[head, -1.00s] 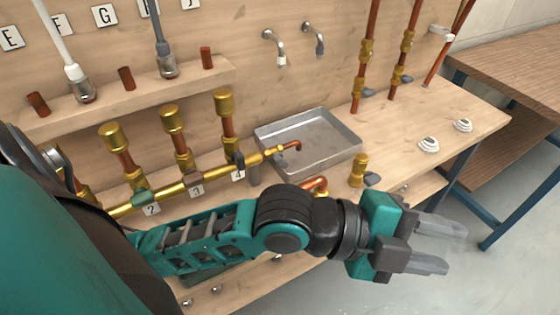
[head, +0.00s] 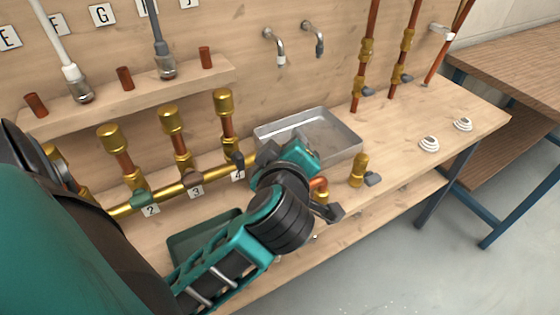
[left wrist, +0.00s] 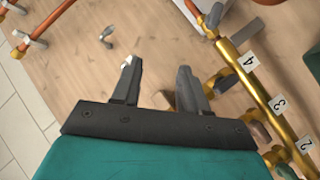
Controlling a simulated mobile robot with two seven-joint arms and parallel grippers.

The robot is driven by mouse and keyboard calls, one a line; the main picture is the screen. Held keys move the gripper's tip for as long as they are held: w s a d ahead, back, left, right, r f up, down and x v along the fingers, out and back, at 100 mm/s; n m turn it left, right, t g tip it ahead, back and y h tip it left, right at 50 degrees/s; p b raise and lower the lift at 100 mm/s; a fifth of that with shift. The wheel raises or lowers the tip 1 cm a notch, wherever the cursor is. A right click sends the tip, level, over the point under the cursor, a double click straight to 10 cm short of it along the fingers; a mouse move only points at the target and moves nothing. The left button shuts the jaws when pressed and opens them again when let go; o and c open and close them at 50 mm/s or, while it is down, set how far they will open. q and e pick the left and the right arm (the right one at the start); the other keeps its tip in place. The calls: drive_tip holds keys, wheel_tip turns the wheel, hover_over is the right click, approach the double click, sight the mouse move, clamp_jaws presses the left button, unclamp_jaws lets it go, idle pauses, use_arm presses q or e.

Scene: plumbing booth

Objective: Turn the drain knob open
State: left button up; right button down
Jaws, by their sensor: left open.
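Several valves with small knobs show, and I cannot tell for sure which is the drain knob. A dark grey knob (head: 331,213) sits by a copper elbow (head: 320,184) in front of the metal tray (head: 348,148), partly behind my left arm. Another grey knob (head: 373,179) is on a short brass valve (head: 358,168) to the right of the tray. My left gripper (head: 270,152) is over the tray's front left corner, beside the brass manifold, its fingers mostly hidden. In the left wrist view my left gripper (left wrist: 157,75) is open, with nothing clearly held.
The brass manifold (head: 120,208) has upright capped pipes and numbered tags; it also shows in the left wrist view (left wrist: 262,95). Two taps (head: 280,50) are on the wooden wall above the tray. Copper pipes (head: 368,35) stand farther right. The bench's right end is mostly clear.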

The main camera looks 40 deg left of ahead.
use_arm(q)
wheel_tip(320, 180, down, 5)
drive_tip(key=s+g+h, duration=0.1)
drive_tip(key=s+g, duration=0.2)
drive_tip(key=shift+n, duration=0.3)
drive_tip(key=x, duration=1.3)
drive_tip(key=shift+d, duration=0.15)
clamp_jaws()
